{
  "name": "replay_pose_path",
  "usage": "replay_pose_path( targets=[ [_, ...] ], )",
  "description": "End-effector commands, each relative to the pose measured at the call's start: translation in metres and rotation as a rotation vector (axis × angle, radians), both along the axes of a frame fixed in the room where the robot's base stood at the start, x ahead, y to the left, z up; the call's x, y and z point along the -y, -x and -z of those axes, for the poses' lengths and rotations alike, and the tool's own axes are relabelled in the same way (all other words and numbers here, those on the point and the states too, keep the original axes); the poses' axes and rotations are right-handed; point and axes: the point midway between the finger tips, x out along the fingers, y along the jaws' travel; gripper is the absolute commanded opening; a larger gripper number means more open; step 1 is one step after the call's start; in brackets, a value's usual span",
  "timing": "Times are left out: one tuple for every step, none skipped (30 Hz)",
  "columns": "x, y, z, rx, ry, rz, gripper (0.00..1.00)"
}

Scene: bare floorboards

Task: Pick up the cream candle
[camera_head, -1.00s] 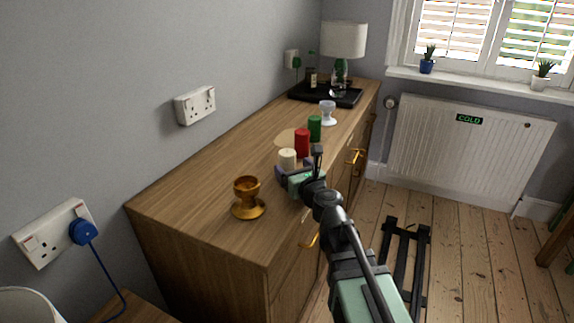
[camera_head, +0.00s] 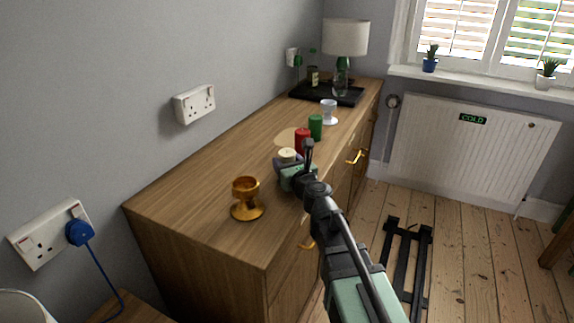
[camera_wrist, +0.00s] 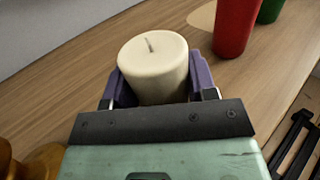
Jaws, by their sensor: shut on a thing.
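The cream candle (camera_wrist: 155,66) stands upright between the two purple fingers of my gripper (camera_wrist: 160,88) in the wrist view. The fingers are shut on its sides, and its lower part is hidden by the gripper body. In the head view the cream candle (camera_head: 287,154) shows its top above my gripper (camera_head: 289,164), over the wooden sideboard (camera_head: 200,190). I cannot tell whether its base touches the top.
A red candle (camera_head: 302,138) stands close behind, with a green candle (camera_head: 315,127) and a white cup-shaped holder (camera_head: 329,110) beyond. A gold goblet-shaped holder (camera_head: 246,198) stands nearer. A black tray (camera_head: 350,98) with a lamp (camera_head: 345,40) is at the far end.

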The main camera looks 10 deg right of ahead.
Motion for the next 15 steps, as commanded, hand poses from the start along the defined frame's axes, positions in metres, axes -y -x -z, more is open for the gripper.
replay_pose_path(
  targets=[
    [0.0,0.0,-0.001,0.0,0.0,0.0,0.24],
    [0.0,0.0,-0.002,0.0,0.0,0.0,0.24],
    [0.0,0.0,-0.004,0.0,0.0,0.0,0.24],
    [0.0,0.0,-0.005,0.0,0.0,0.0,0.24],
    [0.0,0.0,-0.008,0.0,0.0,0.0,0.24],
    [0.0,0.0,-0.012,0.0,0.0,0.0,0.24],
    [0.0,0.0,-0.015,0.0,0.0,0.0,0.24],
    [0.0,0.0,-0.019,0.0,0.0,0.0,0.24],
    [0.0,0.0,-0.026,0.0,0.0,0.0,0.24],
    [0.0,0.0,-0.032,0.0,0.0,0.0,0.24],
    [0.0,0.0,-0.038,0.0,0.0,0.0,0.24],
    [0.0,0.0,-0.048,0.0,0.0,0.0,0.24],
    [0.0,0.0,-0.056,0.0,0.0,0.0,0.24],
    [0.0,0.0,-0.066,0.0,0.0,0.0,0.24],
    [0.0,0.0,-0.08,0.0,0.0,0.0,0.24]
  ],
)
